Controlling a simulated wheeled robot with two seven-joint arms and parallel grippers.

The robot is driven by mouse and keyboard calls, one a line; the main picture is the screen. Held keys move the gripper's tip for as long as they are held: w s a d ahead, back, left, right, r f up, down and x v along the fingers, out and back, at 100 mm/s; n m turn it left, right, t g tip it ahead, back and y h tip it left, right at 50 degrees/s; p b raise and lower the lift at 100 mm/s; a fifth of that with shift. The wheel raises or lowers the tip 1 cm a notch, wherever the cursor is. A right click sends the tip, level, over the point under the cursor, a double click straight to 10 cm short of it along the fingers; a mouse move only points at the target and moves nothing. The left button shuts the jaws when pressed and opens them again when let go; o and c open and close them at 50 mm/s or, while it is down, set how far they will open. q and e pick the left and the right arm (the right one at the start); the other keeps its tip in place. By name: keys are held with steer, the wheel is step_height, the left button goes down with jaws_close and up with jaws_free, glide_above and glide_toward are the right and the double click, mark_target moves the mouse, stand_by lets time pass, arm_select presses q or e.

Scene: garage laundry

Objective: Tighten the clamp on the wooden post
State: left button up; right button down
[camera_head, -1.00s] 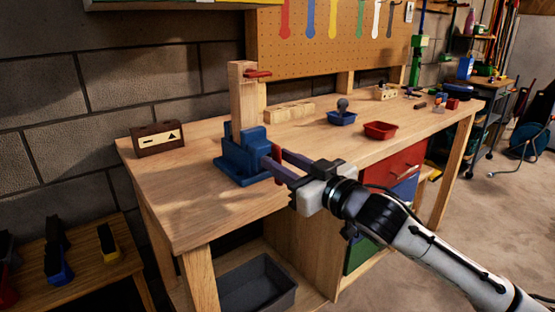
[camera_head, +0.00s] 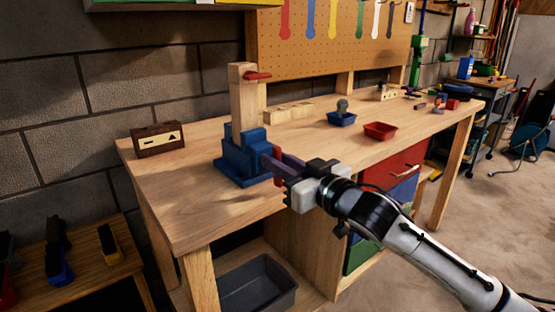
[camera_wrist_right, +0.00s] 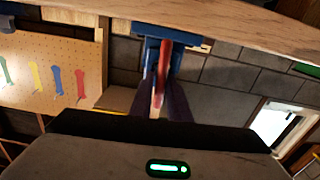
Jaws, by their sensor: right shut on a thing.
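A light wooden post (camera_head: 242,100) stands upright in a blue clamp (camera_head: 243,163) on the left part of the workbench. A small red piece (camera_head: 258,76) sticks out to the right near the top of the post. My right gripper (camera_head: 273,164) is at the right side of the clamp, shut on its red handle (camera_head: 277,154). In the right wrist view the red handle (camera_wrist_right: 163,75) runs between the two dark fingers, with the blue clamp body (camera_wrist_right: 152,58) beyond. The fingers hide part of the handle. My left gripper does not show.
The workbench (camera_head: 200,212) has a brown box (camera_head: 158,138) at left and a pale block (camera_head: 288,113) behind the post. Blue (camera_head: 342,119) and red (camera_head: 380,130) trays stand right of the clamp. The bench front by the clamp is clear.

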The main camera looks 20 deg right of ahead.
steer(key=m+p, duration=0.2)
steer(key=p, duration=0.1)
steer(key=shift+d+r+m, duration=0.15)
steer(key=shift+m, duration=0.25)
steer(key=m+p, duration=0.2)
steer(key=p, duration=0.1)
steer(key=shift+w+d+m, duration=0.1)
steer(key=shift+d+m, duration=0.05)
steer(key=shift+m, duration=0.25)
steer(key=m+p, duration=0.1)
steer(key=p, duration=0.1)
steer(key=m+p, duration=0.1)
steer(key=m, duration=0.1)
steer(key=shift+w+d+f+m+p, duration=0.1)
steer(key=shift+d+f+m+p, duration=0.05)
steer(key=shift+f+m+p, duration=0.2)
steer(key=shift+d+f+m+p, duration=0.1)
steer(key=shift+f+m+p, duration=0.25)
steer(key=shift+m+p, duration=0.7)
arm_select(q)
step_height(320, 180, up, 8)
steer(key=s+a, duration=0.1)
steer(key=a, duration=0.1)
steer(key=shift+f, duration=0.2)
arm_select(e)
steer(key=shift+f+m, duration=0.1)
steer(key=shift+m, duration=0.4)
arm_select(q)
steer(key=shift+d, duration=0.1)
